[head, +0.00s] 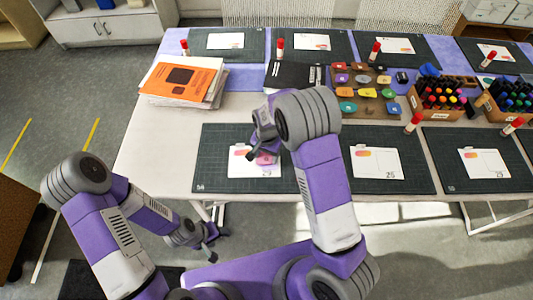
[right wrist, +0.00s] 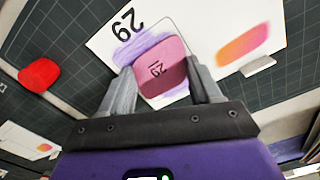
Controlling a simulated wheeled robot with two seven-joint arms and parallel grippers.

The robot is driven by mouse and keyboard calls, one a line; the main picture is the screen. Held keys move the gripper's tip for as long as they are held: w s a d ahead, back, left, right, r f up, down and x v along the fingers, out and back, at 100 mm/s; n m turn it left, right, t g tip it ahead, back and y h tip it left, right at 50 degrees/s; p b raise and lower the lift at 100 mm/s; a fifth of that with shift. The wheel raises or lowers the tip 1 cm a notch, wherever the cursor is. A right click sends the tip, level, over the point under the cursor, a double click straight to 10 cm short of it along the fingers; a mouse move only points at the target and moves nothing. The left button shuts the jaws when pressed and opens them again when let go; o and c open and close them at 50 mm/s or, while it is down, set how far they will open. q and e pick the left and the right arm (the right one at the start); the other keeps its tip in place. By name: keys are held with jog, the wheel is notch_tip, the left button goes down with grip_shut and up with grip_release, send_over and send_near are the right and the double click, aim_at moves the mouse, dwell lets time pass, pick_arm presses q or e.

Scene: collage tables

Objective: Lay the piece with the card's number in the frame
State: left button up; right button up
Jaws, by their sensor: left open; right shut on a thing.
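My right gripper (right wrist: 160,78) is shut on a pink piece (right wrist: 160,68) that bears the number 29. It holds the piece over the white card (right wrist: 108,42) marked 29, across a purple coloured patch and a thin outlined frame (right wrist: 188,32). I cannot tell whether the piece touches the card. In the head view the pink piece (head: 265,159) shows at the card (head: 240,165) on the front left dark mat (head: 215,140), partly hidden by my right arm. My left gripper (head: 208,252) is open and empty, off the table's front edge.
A wooden tray (head: 347,94) of coloured pieces stands behind the mat. Marker boxes (head: 443,107) stand to its right. An orange-topped paper stack (head: 180,78) lies at the left. Other mats hold cards (head: 375,163) and red-capped sticks (head: 414,122).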

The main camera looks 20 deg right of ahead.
jog(key=o, duration=0.8)
jog(key=shift+c, duration=0.2)
notch_tip(320, 180, up, 8)
jog(key=shift+f+p, duration=0.2)
jog(key=shift+p, duration=0.65)
jog(key=shift+s+f, duration=0.1)
